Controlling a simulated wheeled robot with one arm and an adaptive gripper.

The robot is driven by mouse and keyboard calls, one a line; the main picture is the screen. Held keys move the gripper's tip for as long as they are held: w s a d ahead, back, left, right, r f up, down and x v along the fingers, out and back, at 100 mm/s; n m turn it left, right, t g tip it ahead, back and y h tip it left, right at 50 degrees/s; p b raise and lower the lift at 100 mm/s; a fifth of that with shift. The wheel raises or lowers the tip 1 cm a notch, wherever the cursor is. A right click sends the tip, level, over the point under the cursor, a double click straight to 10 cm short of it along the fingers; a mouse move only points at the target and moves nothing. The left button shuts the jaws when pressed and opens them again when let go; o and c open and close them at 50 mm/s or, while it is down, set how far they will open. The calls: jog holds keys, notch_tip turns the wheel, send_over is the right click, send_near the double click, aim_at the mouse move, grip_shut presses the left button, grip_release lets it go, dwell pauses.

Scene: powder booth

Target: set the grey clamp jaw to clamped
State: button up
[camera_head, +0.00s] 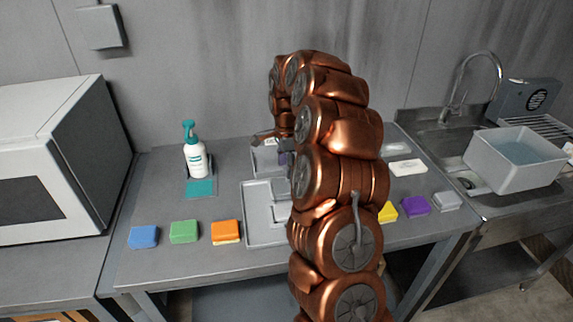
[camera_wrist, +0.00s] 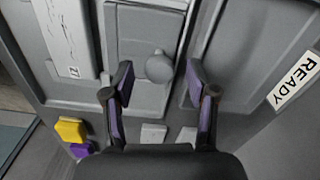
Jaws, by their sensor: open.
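In the wrist view a grey panel (camera_wrist: 138,38), which looks like the clamp jaw, carries a rounded grey knob (camera_wrist: 160,67). My gripper (camera_wrist: 159,76) is open, with one purple-padded finger on each side of the knob. The fingers look apart from it; I cannot tell their exact depth. A "READY" label (camera_wrist: 296,80) lies to the right and a white marked strip (camera_wrist: 62,35) to the left. In the head view my copper arm hides most of the fixture, and the jaw's setting cannot be read.
Blue (camera_head: 144,236), green (camera_head: 184,232) and orange (camera_head: 226,231) sponges lie along the front left. A grey tray (camera_head: 254,236) lies beside my arm. Yellow (camera_head: 387,212) and purple (camera_head: 416,205) sponges lie right. A sink holds a tub (camera_head: 500,172).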

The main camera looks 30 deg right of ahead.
jog(key=shift+f, duration=0.4)
grip_shut()
dwell(0.5)
